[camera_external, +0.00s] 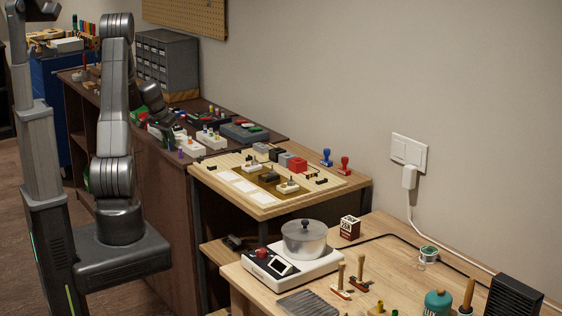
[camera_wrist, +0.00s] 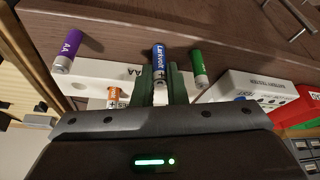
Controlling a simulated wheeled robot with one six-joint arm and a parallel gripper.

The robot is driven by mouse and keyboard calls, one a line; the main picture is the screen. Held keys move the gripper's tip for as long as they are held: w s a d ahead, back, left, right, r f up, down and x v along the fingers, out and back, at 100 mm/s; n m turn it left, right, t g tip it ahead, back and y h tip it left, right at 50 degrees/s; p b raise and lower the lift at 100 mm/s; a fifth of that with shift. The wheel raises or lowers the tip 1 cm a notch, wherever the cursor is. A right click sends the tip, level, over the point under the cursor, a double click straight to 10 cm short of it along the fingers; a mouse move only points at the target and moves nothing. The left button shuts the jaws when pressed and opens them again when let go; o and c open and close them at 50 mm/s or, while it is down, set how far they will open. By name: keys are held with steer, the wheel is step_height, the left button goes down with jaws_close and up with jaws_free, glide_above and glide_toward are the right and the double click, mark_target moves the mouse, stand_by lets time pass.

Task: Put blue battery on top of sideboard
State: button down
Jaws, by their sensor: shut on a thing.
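My gripper (camera_wrist: 160,72) is shut on the blue battery (camera_wrist: 160,52) in the wrist view, with one finger on each side of it. The battery's printed end shows between the fingertips. A white battery holder (camera_wrist: 95,72) marked AA lies below it; I cannot tell whether the battery still touches the holder. In the external view my arm reaches over the dark brown sideboard (camera_external: 265,133), and the blue battery cannot be made out there. The sideboard's dark wood (camera_wrist: 215,25) also shows in the wrist view.
A purple battery (camera_wrist: 67,50) and a green battery (camera_wrist: 198,66) stand on either side of the blue one. An orange battery (camera_wrist: 113,96) is near. A white battery tester (camera_wrist: 245,95) is at right. A grey drawer cabinet (camera_external: 168,62) stands at the sideboard's back.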

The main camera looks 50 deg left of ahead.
steer(key=c, duration=1.5)
jaws_free()
steer(key=shift+r, duration=0.25)
steer(key=v, duration=1.1)
steer(key=shift+s+d+r, duration=0.1)
steer(key=shift+s+r, duration=0.15)
steer(key=shift+r, duration=0.05)
steer(key=shift+o, duration=0.6)
